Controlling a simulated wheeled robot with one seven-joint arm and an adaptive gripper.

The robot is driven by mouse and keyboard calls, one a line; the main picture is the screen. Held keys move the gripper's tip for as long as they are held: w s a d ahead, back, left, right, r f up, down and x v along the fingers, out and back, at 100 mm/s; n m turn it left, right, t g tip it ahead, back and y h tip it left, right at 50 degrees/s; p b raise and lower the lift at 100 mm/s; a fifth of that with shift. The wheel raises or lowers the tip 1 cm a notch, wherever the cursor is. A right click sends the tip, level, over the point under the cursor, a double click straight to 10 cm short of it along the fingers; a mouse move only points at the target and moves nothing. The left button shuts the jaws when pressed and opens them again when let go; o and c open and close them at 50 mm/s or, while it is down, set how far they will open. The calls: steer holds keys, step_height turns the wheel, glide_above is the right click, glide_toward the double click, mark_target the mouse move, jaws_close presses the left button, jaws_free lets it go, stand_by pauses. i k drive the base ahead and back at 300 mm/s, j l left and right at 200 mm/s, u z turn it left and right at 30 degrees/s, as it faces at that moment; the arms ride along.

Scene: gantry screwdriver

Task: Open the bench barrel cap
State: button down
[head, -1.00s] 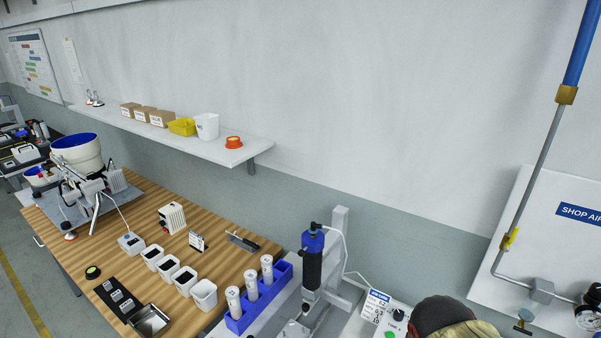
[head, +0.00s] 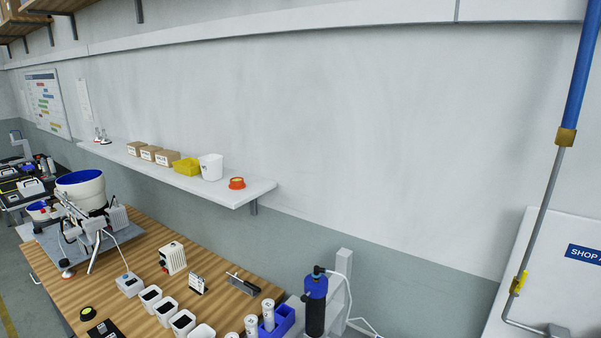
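I cannot pick out the bench barrel cap with certainty. My gripper does not show in this view.
The wooden bench (head: 150,230) holds a large white bowl feeder (head: 82,188), several white bins (head: 182,322) and a small black-handled tool (head: 242,283). A wall shelf (head: 225,190) carries boxes, a yellow bin (head: 186,167), a white tub (head: 211,167) and an orange-red round item (head: 237,183).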

mark_target(314, 288)
steer(key=j+z, duration=0.1)
steer(key=z, duration=0.3)
steer(key=j+z, duration=0.1)
steer(key=z, duration=0.3)
steer(key=j+z, duration=0.1)
steer(key=z, duration=0.35)
steer(key=k+j+z, duration=0.1)
steer(key=z, duration=0.7)
steer(key=k+j+z, duration=0.35)
steer(key=k, duration=0.15)
steer(key=k+z, duration=0.4)
steer(key=k, duration=0.15)
steer(key=k+j, duration=0.1)
steer(key=k, duration=0.2)
